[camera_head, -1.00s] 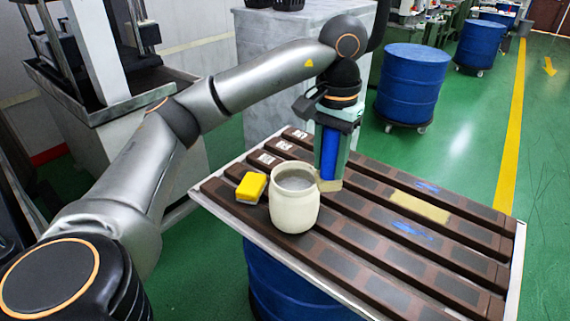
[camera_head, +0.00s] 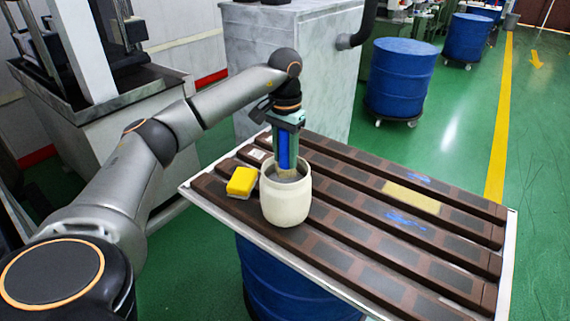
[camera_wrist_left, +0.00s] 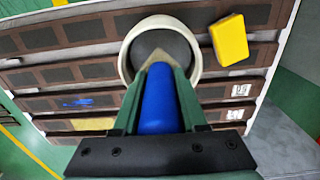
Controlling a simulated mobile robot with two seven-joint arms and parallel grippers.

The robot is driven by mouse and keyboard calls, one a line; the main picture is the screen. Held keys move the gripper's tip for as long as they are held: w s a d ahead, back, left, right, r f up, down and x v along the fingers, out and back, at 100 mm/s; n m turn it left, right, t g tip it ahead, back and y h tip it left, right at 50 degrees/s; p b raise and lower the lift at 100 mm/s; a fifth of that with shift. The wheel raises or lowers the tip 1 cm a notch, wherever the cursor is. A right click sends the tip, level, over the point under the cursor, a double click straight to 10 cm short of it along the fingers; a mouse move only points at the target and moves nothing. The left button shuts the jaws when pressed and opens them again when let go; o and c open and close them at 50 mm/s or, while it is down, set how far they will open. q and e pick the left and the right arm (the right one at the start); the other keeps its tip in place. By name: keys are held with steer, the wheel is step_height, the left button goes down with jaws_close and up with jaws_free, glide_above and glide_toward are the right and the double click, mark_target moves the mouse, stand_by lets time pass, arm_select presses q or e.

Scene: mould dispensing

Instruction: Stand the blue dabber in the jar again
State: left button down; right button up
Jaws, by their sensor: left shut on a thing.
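The blue dabber (camera_head: 286,149) is held tip down between the fingers of my left gripper (camera_head: 288,165). In the left wrist view its blue handle (camera_wrist_left: 158,98) lies between the fingers, with a pale tip (camera_wrist_left: 158,55) at its far end. The cream jar (camera_head: 286,206) stands upright on the slatted table top. In the left wrist view the jar's rim (camera_wrist_left: 198,60) surrounds the tip. The tip is over or just inside the mouth; how deep I cannot tell. My right gripper is out of view.
A yellow block (camera_head: 242,181) lies close to the left of the jar. The table top has raised brown slats (camera_head: 350,215) with blue smears and a tan patch (camera_head: 411,197); its right side is clear. Blue drums (camera_head: 400,80) stand on the green floor behind.

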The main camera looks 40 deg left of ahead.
mark_target(285, 165)
arm_select(q)
steer(key=shift+f, duration=1.55)
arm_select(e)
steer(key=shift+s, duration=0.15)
arm_select(q)
steer(key=shift+f, duration=0.1)
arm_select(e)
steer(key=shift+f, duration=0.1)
arm_select(q)
steer(key=shift+c, duration=2.2)
jaws_free()
step_height(285, 165, up, 11)
steer(key=shift+r+p, duration=0.1)
steer(key=shift+p, duration=0.4)
steer(key=shift+r, duration=0.45)
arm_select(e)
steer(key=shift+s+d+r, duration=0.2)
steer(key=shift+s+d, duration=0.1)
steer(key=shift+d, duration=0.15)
arm_select(q)
steer(key=shift+r, duration=0.1)
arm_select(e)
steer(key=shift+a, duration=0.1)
